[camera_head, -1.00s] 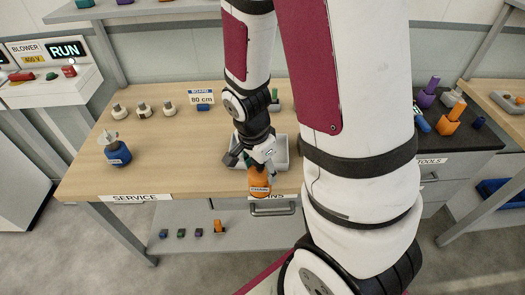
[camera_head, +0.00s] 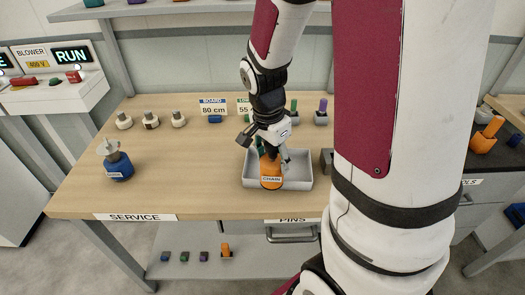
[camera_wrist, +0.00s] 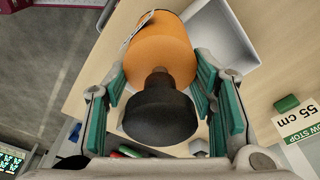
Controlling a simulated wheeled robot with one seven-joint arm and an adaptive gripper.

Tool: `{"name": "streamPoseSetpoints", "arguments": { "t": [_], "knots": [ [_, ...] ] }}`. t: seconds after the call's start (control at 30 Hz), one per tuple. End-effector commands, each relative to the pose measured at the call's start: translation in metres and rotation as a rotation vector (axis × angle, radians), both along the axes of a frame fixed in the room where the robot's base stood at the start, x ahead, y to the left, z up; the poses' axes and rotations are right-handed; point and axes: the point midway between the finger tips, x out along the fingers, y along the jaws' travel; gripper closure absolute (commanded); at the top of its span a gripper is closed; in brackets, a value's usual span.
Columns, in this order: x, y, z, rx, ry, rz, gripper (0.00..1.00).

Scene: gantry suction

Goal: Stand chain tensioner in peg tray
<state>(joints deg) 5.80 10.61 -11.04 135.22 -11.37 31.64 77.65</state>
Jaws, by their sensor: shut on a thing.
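The chain tensioner (camera_head: 271,178) is an orange body with a CHAIN label and a black knob. In the wrist view its orange body (camera_wrist: 163,50) lies beyond the black knob (camera_wrist: 160,118). My gripper (camera_head: 272,153) is shut on it, with the teal finger pads on either side, and holds it roughly upright, body down. A pale grey open tray (camera_head: 300,180) sits on the wooden table behind PINS. The tensioner overlaps the tray's front left part in the head view. I cannot tell whether its base touches the tray. The tray (camera_wrist: 228,38) also shows beside the orange body in the wrist view.
A blue bottle-like part (camera_head: 118,165) stands at the table's left. Several pale knobbed parts (camera_head: 151,120) line the back. Signs (camera_head: 213,108) stand behind the tray. A dark block (camera_head: 327,161) is right of the tray. The table between blue part and tray is clear.

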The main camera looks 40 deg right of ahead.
Motion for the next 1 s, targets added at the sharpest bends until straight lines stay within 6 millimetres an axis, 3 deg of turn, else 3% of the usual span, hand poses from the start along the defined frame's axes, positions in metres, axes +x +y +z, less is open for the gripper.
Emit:
{"name": "streamPoseSetpoints", "arguments": {
  "t": [0.1,0.3,0.47,0.77,1.0],
  "knots": [
    [0.024,-0.012,-0.002,-0.002,0.0,-0.002,0.97],
    [0.046,-0.02,-0.005,-0.001,0.0,0.0,0.97],
    [0.049,-0.022,-0.006,0.0,0.0,0.0,0.97],
    [0.048,-0.021,-0.039,0.0,0.002,0.002,0.97],
    [0.049,-0.021,-0.04,-0.001,-0.001,0.001,0.97]
  ]
}}
